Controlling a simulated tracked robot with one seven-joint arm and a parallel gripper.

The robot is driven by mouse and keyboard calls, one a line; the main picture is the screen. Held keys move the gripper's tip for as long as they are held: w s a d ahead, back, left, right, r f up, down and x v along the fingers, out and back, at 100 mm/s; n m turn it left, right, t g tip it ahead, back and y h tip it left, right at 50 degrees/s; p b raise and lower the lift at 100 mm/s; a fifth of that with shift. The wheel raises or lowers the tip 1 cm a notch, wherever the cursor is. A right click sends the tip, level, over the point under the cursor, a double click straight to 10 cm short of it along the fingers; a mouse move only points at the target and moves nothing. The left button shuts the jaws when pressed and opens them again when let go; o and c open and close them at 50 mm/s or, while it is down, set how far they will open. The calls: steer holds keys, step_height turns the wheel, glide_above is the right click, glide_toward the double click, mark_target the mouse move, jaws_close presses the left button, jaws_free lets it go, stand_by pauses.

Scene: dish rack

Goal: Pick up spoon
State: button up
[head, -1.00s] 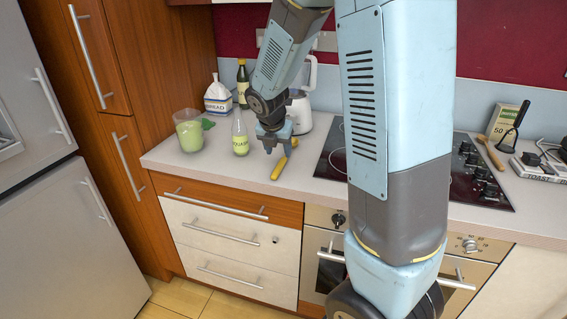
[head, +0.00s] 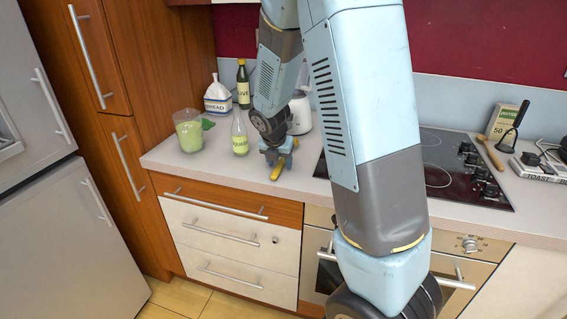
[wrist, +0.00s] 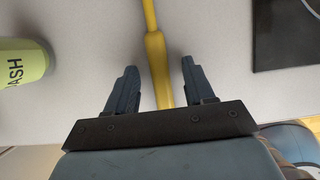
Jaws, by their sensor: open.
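A yellow handle, apparently the spoon's, lies on the light countertop near its front edge in the head view (head: 278,173). In the wrist view the yellow handle (wrist: 157,50) runs from the top edge down between my fingers, thin at the top and thicker below. No bowl end shows. My gripper (head: 277,160) is low over the counter at the handle. In the wrist view its two fingers (wrist: 158,66) are open, one on each side of the handle, with a gap on both sides.
A squash bottle (head: 240,138) and a jug of green liquid (head: 188,131) stand left of my gripper. The black hob (head: 435,165) is to the right.

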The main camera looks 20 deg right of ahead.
mark_target(282, 161)
steer(key=shift+c, duration=0.3)
jaws_close()
stand_by(0.3)
steer(key=shift+r, duration=0.4)
step_height(282, 161, up, 3)
steer(key=shift+f, duration=0.2)
steer(key=s+a+r, duration=0.2)
steer(key=s+r, duration=0.7)
steer(key=s, duration=0.5)
steer(key=shift+r, duration=0.3)
